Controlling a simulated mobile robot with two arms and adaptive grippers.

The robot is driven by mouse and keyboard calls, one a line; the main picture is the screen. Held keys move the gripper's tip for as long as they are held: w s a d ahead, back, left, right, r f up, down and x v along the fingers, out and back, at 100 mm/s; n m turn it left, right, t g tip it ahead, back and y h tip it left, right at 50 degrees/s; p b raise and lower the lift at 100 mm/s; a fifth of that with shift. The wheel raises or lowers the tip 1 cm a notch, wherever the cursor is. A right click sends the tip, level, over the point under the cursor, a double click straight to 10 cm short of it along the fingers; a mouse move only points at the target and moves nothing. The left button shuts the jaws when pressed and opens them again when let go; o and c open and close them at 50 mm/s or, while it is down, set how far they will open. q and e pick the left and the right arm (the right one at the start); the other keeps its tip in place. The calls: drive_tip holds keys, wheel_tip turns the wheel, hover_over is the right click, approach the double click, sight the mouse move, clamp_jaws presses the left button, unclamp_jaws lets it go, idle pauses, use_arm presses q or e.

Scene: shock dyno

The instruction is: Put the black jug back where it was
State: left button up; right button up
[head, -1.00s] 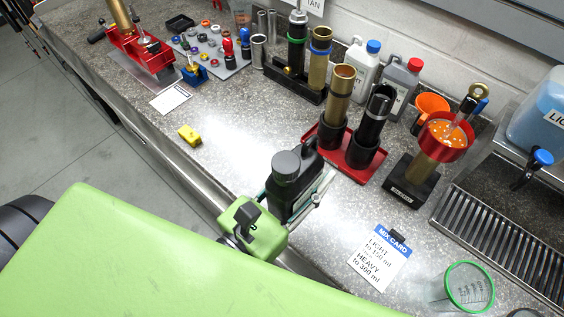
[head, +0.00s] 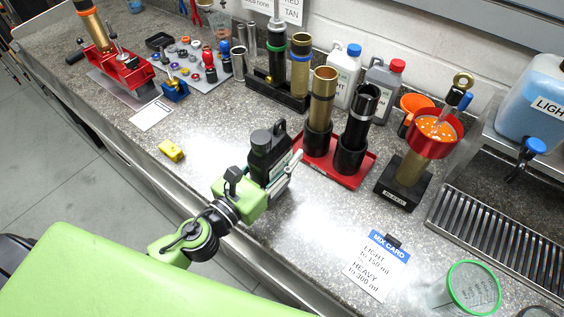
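The black jug (head: 262,154) is upright near the front edge of the counter, left of the red tray. Its dark cap and handle point up. My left gripper (head: 281,180) is around the jug's lower body from the front, with a pale finger along its right side. It appears shut on the jug. The gripper hides part of the jug's lower side, and I cannot tell whether its base touches the counter. My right gripper is not in view.
The red tray (head: 365,180) with two tube stands is close on the jug's right. White (head: 343,78) and grey (head: 384,90) bottles stand behind it. A yellow block (head: 172,150) lies to the left. The mix card (head: 376,265) and green-rimmed cup (head: 470,288) are at front right.

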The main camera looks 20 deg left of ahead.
sight(282, 163)
use_arm(q)
drive_tip(key=shift+d+f+b, duration=0.1)
drive_tip(key=shift+f+b, duration=0.2)
drive_tip(key=shift+f, duration=1)
drive_tip(key=shift+f, duration=0.25)
drive_tip(key=o, duration=1.5)
drive_tip(key=shift+s, duration=0.1)
drive_tip(key=shift+c, duration=0.2)
drive_tip(key=shift+r, duration=0.1)
